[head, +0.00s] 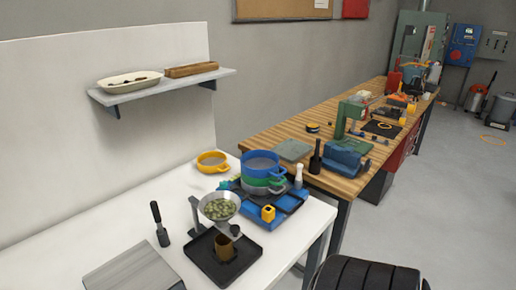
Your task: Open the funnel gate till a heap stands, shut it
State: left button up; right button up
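A metal funnel (234,198) holds greenish pieces (219,210) and is carried by a grey stand (194,215) on the white table. A small dark knob (236,230) shows just below the funnel, on a light flat part. I cannot tell whether the gate is open or shut. A brown cup or tube (224,247) stands under the funnel in a black square tray (243,262). No heap can be made out in it. Neither of my grippers is in view.
Blue and green round sieves (262,170) stand stacked behind the funnel, near a yellow one (211,163). A black-handled tool (158,222) and a grey slab (135,270) are to the left. A wall shelf (160,87) overhangs the back. A dark ribbed object (365,275) is at lower right.

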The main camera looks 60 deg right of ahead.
aim_at(233, 232)
jog(key=z, duration=1.55)
jog(key=k+l+z, duration=0.1)
jog(key=k+l, duration=0.05)
jog(key=l, duration=0.1)
